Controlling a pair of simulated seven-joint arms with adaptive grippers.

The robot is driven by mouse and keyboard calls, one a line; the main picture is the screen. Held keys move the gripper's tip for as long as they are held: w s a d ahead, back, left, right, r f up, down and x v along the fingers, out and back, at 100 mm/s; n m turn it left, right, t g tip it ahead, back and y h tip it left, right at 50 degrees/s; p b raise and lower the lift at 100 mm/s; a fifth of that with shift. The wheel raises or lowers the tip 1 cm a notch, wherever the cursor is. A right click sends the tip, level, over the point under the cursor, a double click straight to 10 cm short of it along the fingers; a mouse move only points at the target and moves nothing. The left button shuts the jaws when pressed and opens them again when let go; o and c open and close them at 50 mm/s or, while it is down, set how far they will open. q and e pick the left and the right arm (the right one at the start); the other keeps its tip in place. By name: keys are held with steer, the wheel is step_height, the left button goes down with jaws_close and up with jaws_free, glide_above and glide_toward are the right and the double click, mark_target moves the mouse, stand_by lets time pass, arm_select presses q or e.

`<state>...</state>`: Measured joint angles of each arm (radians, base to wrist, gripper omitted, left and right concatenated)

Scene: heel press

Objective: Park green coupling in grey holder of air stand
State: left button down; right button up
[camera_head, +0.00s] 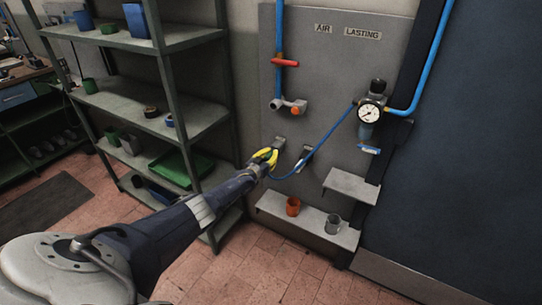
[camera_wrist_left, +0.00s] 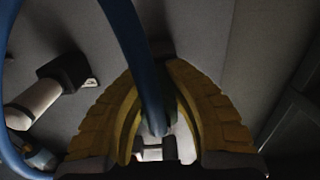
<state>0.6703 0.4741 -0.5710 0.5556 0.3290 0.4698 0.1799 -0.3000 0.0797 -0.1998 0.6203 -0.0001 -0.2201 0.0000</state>
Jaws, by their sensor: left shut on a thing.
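My left gripper (camera_head: 268,156) has yellow fingers and is shut close to the grey panel of the air stand (camera_head: 335,92). In the left wrist view the blue hose (camera_wrist_left: 143,60) runs down between the yellow fingers (camera_wrist_left: 160,125). The green coupling at the hose end is mostly hidden by the fingers, and its colour is not clear. A small grey holder (camera_head: 281,141) sticks out of the panel just above and right of the gripper. A pale fitting (camera_wrist_left: 150,150) shows beyond the fingertips; I cannot tell whether the coupling touches it. My right gripper is not in view.
A red-handled valve (camera_head: 285,62) and an outlet (camera_head: 290,106) sit above the gripper. A gauge regulator (camera_head: 370,112) is to the right. An orange cup (camera_head: 293,206) and a grey mug (camera_head: 333,224) stand on a low shelf (camera_head: 310,224). Metal shelving (camera_head: 140,105) flanks my arm.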

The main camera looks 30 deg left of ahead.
mark_target(266, 160)
arm_select(q)
steer(key=shift+w, duration=0.25)
steer(key=c, duration=1.3)
jaws_free()
steer(key=shift+c, duration=0.2)
steer(key=shift+s, duration=0.1)
steer(key=shift+s+d+f, duration=0.1)
steer(key=shift+s+f, duration=0.05)
steer(key=shift+s, duration=1.5)
steer(key=s, duration=0.8)
steer(key=shift+s+r, duration=0.25)
steer(key=shift+r, duration=0.15)
